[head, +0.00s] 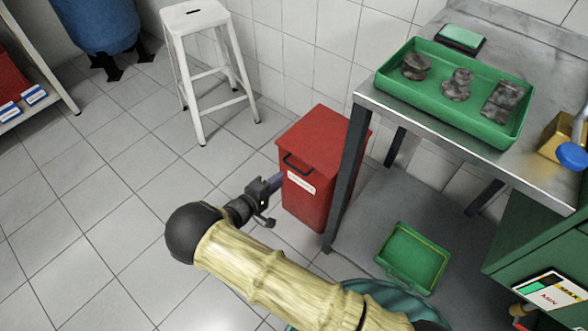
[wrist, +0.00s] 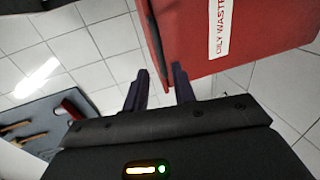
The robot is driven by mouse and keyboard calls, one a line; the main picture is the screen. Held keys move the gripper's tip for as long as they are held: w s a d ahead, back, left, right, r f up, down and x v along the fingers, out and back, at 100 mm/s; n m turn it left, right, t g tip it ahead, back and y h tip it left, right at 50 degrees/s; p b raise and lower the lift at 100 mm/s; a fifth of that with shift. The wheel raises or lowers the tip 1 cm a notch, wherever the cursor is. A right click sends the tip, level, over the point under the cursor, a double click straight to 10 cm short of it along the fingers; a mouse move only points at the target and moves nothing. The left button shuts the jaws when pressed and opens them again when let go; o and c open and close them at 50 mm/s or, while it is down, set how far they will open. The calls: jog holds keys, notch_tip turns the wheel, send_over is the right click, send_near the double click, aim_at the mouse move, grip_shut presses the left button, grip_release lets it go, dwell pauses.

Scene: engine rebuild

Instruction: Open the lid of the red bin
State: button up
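The red bin (head: 305,203) stands on the tiled floor beside the metal table, with a white label on its front; in the wrist view the label reads "OILY WASTE" and the bin (wrist: 255,62) fills the upper right. Its red lid (head: 322,138) lies shut on top, with a dark handle (head: 297,165) at the front edge. My gripper (head: 276,182) is close to the bin's front, below and left of the handle. In the wrist view my gripper (wrist: 160,82) has its fingers apart, with nothing between them.
The metal table (head: 365,104) stands right of the bin, its leg close beside it. A green tray (head: 391,88) with dark parts lies on it. A white stool (head: 197,77) stands behind left. A smaller green tray (head: 388,262) is below the table. Floor to the left is clear.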

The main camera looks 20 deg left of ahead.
aim_at(294, 167)
jog(key=b+x, duration=0.1)
jog(key=x, duration=0.8)
jog(key=shift+w+f+b, duration=0.1)
jog(key=shift+b, duration=0.25)
jog(key=shift+s+a, duration=0.15)
jog(key=shift+s, duration=0.1)
jog(key=shift+w+d, duration=0.1)
jog(key=shift+d, duration=0.15)
grip_shut()
